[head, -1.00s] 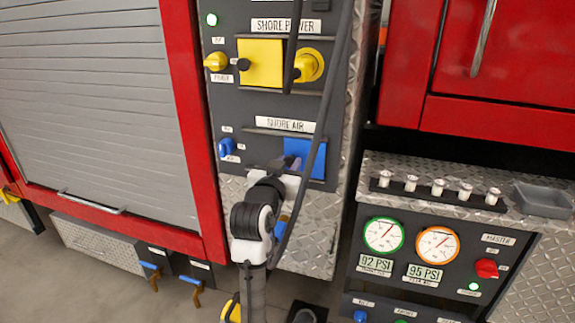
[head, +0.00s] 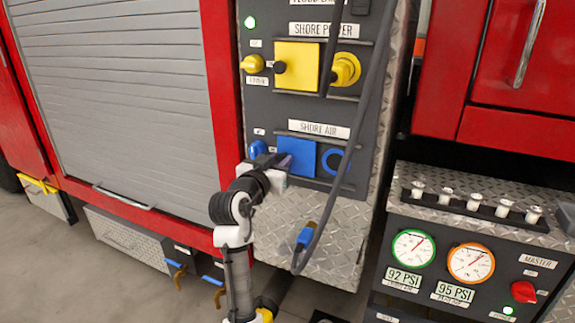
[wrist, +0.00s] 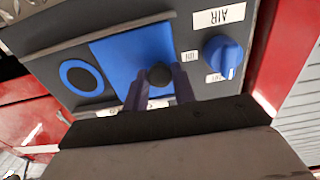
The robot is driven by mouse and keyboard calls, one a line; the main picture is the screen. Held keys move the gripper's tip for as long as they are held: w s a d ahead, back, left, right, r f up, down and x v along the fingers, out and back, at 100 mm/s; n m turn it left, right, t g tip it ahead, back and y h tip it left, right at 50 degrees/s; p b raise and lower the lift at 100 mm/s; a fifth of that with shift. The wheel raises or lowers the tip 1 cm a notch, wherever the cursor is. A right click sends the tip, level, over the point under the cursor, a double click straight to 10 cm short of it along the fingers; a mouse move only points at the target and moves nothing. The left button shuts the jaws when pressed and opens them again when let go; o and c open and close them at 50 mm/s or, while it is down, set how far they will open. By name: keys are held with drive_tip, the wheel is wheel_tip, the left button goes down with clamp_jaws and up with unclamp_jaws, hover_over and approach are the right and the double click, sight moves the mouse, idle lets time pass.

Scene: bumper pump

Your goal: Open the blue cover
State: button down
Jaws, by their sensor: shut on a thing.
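The blue cover (head: 297,156) is a flat square plate on the shore air panel. It stands left of a blue ring port (head: 333,161), which is uncovered. In the wrist view the blue cover (wrist: 122,58) lies between the ring port (wrist: 81,77) and the blue knob (wrist: 223,56). My gripper (head: 274,162) is at the cover's left side in the head view. In the wrist view my gripper (wrist: 159,84) has its two fingers on either side of the cover's black knob (wrist: 159,73), shut on it. The fingers hide part of the cover's edge.
A blue valve knob (head: 257,149) sits close left of my gripper. A dark hose (head: 352,130) hangs in front of the panel's right side, with a blue connector (head: 306,237) below. The yellow cover (head: 296,66) is above. A gauge console (head: 440,240) stands at the right.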

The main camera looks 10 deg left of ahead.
drive_tip(key=c, duration=1.1)
unclamp_jaws()
drive_tip(key=shift+c, duration=0.2)
drive_tip(key=b+v, duration=0.2)
drive_tip(key=v, duration=1.2)
drive_tip(key=shift+a+r, duration=0.1)
